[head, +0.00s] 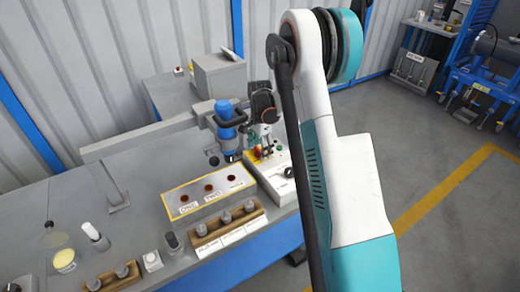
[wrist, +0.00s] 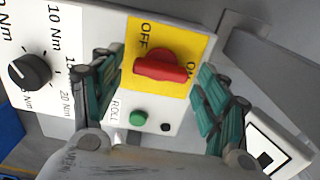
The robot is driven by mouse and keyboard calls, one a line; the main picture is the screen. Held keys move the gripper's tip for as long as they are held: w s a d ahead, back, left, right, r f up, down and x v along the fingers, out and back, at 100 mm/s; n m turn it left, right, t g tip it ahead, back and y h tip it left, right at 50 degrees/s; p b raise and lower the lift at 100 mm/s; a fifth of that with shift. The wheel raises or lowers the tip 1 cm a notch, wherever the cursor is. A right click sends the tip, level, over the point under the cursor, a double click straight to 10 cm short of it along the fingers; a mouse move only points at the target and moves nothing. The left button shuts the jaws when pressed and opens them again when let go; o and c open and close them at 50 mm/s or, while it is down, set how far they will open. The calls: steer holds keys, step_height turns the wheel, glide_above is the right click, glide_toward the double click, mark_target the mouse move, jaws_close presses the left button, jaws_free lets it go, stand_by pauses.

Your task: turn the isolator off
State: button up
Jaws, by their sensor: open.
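The isolator is a red rotary handle (wrist: 162,68) on a yellow plate (wrist: 178,38) marked OFF at the left and ON at the right. In the wrist view the handle lies roughly crosswise; I cannot tell for certain which label it points at. My gripper (wrist: 158,78) is open, with one green-padded finger left of the handle and one right of it, and visible gaps on both sides. In the head view my gripper (head: 262,128) is over the control box (head: 282,180), and the red and yellow isolator (head: 257,153) shows small, partly hidden beneath it.
A black torque dial (wrist: 30,71) marked in Nm is left of the isolator. A green button (wrist: 138,118) labelled ROLL is below it. A blue tool (head: 228,125) on a grey arm stands close left of my gripper.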

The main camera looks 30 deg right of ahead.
steer(key=c, duration=1.1)
steer(key=shift+o, duration=0.2)
steer(key=n, duration=0.4)
steer(key=shift+w+n, duration=0.1)
steer(key=shift+n, duration=0.3)
steer(key=n, duration=0.4)
steer(key=shift+a+n, duration=0.1)
steer(key=shift+n, duration=0.2)
steer(key=n, duration=0.4)
steer(key=shift+w+b, duration=0.1)
steer(key=shift+b, duration=0.2)
steer(key=shift+a+n, duration=0.15)
steer(key=shift+n, duration=2.05)
